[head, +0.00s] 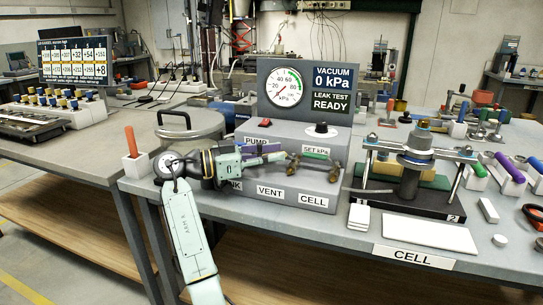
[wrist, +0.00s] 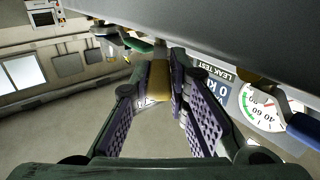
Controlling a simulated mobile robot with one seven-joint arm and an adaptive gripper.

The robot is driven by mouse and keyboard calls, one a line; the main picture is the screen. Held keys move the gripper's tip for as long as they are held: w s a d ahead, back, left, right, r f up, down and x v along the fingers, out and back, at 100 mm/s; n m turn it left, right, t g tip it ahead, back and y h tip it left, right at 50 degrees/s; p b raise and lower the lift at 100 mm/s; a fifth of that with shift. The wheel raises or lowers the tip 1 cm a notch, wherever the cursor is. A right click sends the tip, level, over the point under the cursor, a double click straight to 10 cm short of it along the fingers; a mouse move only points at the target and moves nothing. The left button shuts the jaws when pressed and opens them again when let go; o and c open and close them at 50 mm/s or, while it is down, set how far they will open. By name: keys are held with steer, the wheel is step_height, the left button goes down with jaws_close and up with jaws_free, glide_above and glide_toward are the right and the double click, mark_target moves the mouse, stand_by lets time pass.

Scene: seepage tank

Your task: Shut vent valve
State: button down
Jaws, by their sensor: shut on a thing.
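My gripper (head: 272,155) reaches in from the left over the grey valve block, above the VENT label (head: 270,191). In the wrist view its two purple-padded fingers (wrist: 156,88) close around an ochre-yellow handle (wrist: 159,76), which appears to be the vent valve's lever. In the head view the fingers hide this valve, so I cannot tell its angle. The green-handled cell valve (head: 316,153) with brass fittings stands to the right; its green lever shows in the wrist view (wrist: 138,45). A blue handle (wrist: 302,124) is at the wrist view's right.
The panel above has a dial gauge (head: 287,87) and a display (head: 331,89) reading 0 kPa and READY. A lidded grey pot (head: 190,126) and an orange-handled tool (head: 131,140) stand left. A clamped test cell (head: 411,165) stands right. A white plate (head: 428,235) lies in front.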

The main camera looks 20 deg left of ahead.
steer(key=shift+w, duration=0.1)
steer(key=c, duration=1.5)
jaws_free()
steer(key=shift+c, duration=0.2)
steer(key=v, duration=1.2)
